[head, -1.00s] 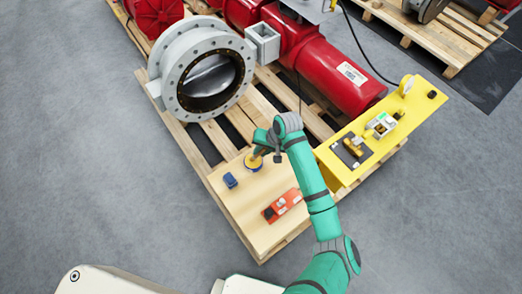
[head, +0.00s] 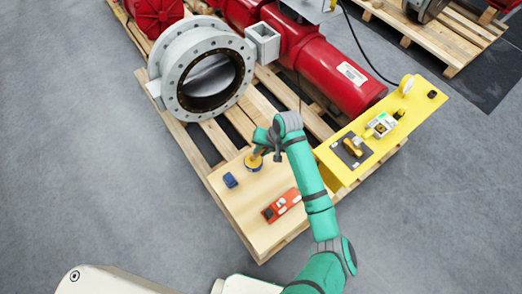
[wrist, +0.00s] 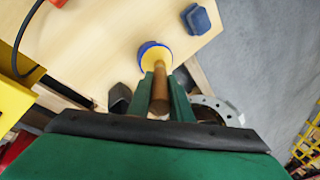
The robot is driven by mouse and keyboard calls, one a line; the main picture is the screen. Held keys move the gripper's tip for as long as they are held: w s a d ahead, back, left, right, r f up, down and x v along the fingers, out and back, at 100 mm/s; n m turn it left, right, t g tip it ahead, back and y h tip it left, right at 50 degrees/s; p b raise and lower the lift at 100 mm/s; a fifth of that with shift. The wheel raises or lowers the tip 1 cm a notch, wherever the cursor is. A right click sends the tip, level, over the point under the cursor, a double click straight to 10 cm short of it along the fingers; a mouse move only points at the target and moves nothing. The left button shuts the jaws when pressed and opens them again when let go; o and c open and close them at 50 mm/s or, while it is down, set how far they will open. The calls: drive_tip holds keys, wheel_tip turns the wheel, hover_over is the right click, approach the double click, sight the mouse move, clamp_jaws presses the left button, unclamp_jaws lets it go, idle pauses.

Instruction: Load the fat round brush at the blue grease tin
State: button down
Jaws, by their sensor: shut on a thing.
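The fat round brush has a brown wooden handle (wrist: 160,88), upright or nearly so in the head view (head: 257,153). My gripper (wrist: 164,92) is shut on this handle, with one green finger on each side. In the head view my gripper (head: 263,149) is just above the blue grease tin (head: 253,167). The tin stands on the wooden board, and in the wrist view it shows a blue rim (wrist: 145,47) and yellow inside. The brush's lower end is at the yellow; its bristles are hidden, so I cannot tell how deep they sit.
A small blue block (head: 230,180) lies left of the tin. A red-orange item (head: 282,205) lies on the board (head: 250,220) nearer my base. A yellow bench (head: 340,172) with small items is at the right. A grey flanged valve (head: 190,98) and red actuator (head: 345,80) stand behind.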

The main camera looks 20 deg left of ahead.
drive_tip(key=shift+r, duration=3.25)
